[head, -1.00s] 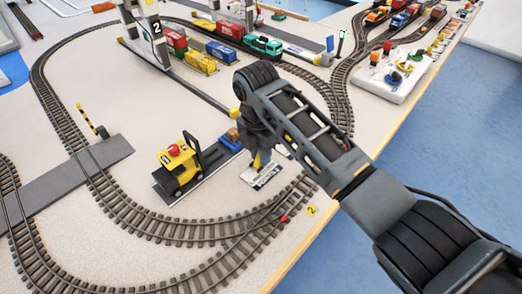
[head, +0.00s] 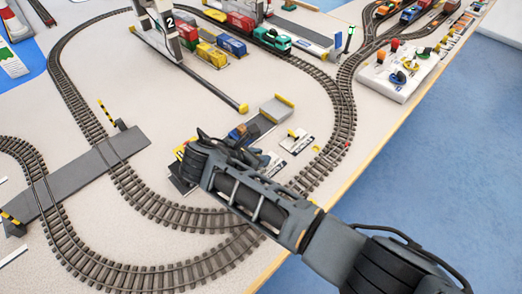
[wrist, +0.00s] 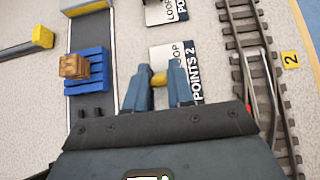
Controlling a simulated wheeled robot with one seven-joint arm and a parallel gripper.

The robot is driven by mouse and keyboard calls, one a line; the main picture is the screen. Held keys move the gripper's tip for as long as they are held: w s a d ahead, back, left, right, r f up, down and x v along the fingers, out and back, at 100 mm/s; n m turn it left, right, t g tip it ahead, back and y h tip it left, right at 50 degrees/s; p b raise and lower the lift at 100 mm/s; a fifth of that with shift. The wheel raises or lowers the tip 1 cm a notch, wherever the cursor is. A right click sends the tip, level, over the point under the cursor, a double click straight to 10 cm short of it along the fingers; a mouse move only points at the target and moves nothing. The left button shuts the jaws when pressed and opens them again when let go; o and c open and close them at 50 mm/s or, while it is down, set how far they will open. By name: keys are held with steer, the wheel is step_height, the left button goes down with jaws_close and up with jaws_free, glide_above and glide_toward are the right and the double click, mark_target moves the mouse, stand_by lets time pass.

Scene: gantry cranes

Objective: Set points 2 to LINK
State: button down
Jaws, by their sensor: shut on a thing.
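The points 2 plate (wrist: 196,65) lies flat in the wrist view, lettered "POINTS 2" with "LOOP" at its upper end. Its other end is hidden under my gripper. My gripper (wrist: 160,92) is over the plate, its two blue-grey fingers closed about a yellow lever knob (wrist: 158,78). The knob shows between the fingertips; the lever's stem and lean are not clear. In the head view my arm covers the fingertips and most of this plate. The track with the yellow "2" marker (wrist: 290,60) runs to the right in the wrist view.
A second lettered plate (wrist: 166,11) lies just beyond. A blue pallet with a brown crate (wrist: 74,66) sits on a grey strip to the left. In the head view, a gantry crane (head: 160,28) and containers stand at the back; a white tray (head: 393,75) is at the right.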

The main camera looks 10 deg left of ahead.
steer(key=shift+s+a+f+t+h, duration=0.15)
steer(key=shift+s+f+t+h, duration=0.1)
steer(key=shift+t+h, duration=0.2)
stand_by(0.4)
steer(key=c, duration=1)
jaws_free()
steer(key=shift+v, duration=3.95)
steer(key=shift+f, duration=0.1)
